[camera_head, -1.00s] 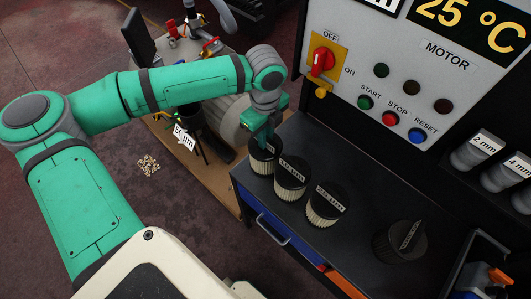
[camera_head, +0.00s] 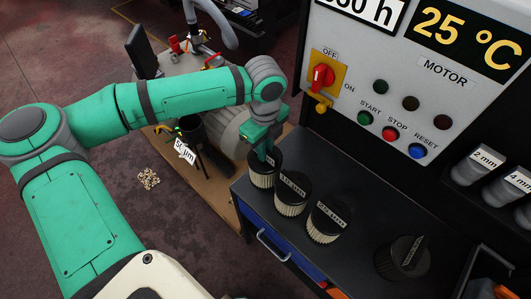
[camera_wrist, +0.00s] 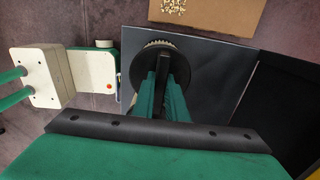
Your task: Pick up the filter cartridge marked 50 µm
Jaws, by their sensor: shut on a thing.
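My gripper (camera_head: 265,148) is shut on the raised bar across the black cap of the leftmost filter cartridge (camera_head: 262,180). This cartridge has a pale pleated side and is upright at the left end of the dark bench top; I cannot tell whether it touches the bench. My fingers hide its marking. In the wrist view, my fingers (camera_wrist: 164,82) hold the bar above the round black cap (camera_wrist: 138,78). A second cartridge (camera_head: 291,207) and a third cartridge (camera_head: 325,232) stand to its right, with labels too small to read surely. A darker cartridge (camera_head: 403,258) stands farther right.
A sign reading 50 µm (camera_head: 186,152) is on the pump stand at the left, beside a dark open cylinder (camera_head: 190,130). The control panel (camera_head: 450,80) rises behind the bench (camera_head: 355,190). Labelled cups (camera_head: 475,168) stand at the right.

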